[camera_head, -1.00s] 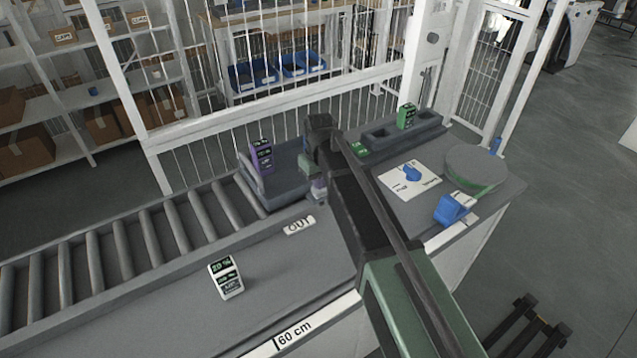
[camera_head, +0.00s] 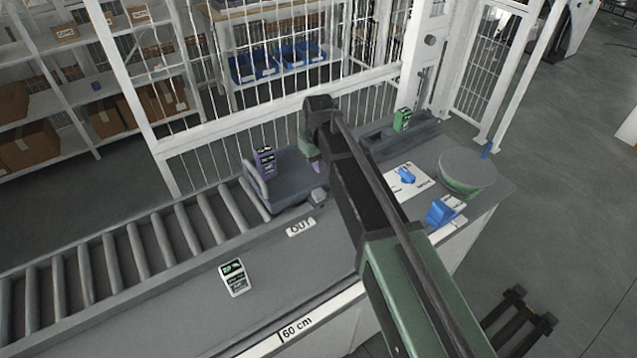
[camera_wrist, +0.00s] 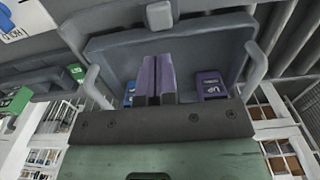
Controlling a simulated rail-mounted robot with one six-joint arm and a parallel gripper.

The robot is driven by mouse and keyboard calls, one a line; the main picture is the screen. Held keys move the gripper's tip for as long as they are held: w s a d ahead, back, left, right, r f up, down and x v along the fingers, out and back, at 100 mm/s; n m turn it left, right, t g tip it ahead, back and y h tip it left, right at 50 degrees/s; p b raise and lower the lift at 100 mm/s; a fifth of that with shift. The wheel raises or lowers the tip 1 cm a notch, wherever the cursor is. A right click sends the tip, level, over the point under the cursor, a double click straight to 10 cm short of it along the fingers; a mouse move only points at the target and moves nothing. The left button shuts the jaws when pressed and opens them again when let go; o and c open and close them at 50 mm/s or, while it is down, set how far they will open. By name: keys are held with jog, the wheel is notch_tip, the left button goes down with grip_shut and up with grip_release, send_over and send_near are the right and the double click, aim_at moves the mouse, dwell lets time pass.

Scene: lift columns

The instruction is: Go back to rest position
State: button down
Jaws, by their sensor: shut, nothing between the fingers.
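My gripper (camera_wrist: 157,80) is shut, with its two purple-grey fingers side by side and nothing between them. In the head view my gripper (camera_head: 316,166) hangs above the right part of the grey tray (camera_head: 292,197), mostly hidden by my arm. A purple box (camera_head: 264,162) stands upright in the tray's left part, apart from my gripper. In the wrist view the purple box (camera_wrist: 210,86) shows to the right of the fingers, partly hidden by the gripper body.
A roller conveyor (camera_head: 140,240) runs left of the tray. On the counter are a white-and-black box (camera_head: 235,278), a blue object (camera_head: 442,212), a round turntable (camera_head: 467,165) and a white card (camera_head: 412,182). A green box (camera_head: 402,119) stands by a fence (camera_head: 270,115).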

jog(key=s+d+f+m+b, duration=0.1)
jog(key=s+d+m, duration=0.5)
jog(key=s+d, duration=1.3)
jog(key=shift+s+m, duration=0.4)
jog(key=shift+s, duration=0.3)
